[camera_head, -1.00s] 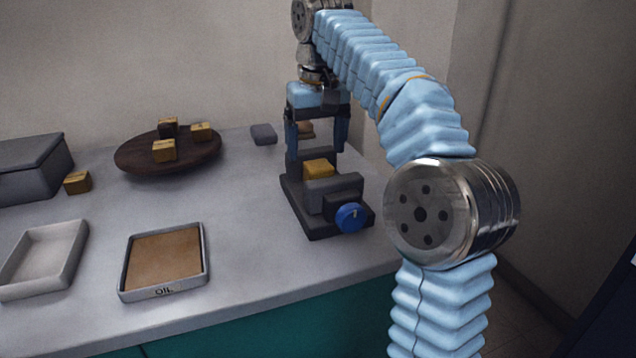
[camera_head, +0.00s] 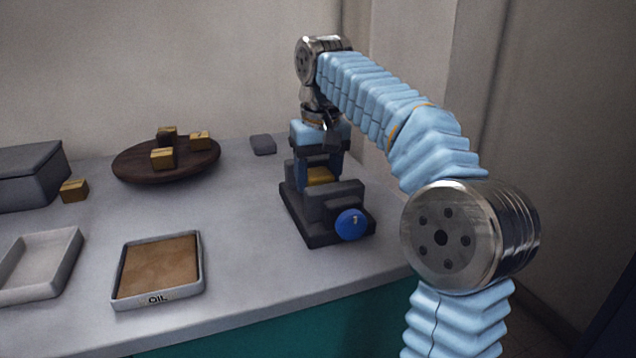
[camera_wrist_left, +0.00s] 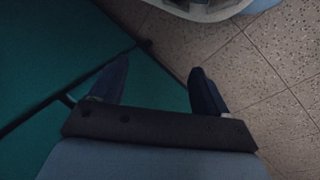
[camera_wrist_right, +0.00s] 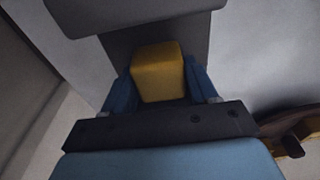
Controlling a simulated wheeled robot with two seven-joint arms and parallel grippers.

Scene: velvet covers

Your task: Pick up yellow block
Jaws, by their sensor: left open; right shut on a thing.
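The yellow block (camera_head: 321,175) sits in a dark grey vise with a blue knob. My right gripper (camera_head: 319,172) points down over the vise and is shut on the yellow block. In the right wrist view the block (camera_wrist_right: 158,72) lies between the two blue fingers of my right gripper (camera_wrist_right: 160,88), with the grey vise around it. Its lower part is hidden in the head view. My left gripper (camera_wrist_left: 155,85) is open and empty, over the floor and beside a teal cabinet front; it is outside the head view.
A round dark wooden board (camera_head: 190,172) carries several small wooden cubes. Another cube (camera_head: 74,191) lies by a grey box (camera_head: 28,175). An oil tray (camera_head: 198,290) and a pale tray (camera_head: 70,262) stand at the front. The vise (camera_head: 312,237) is near the counter's right end.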

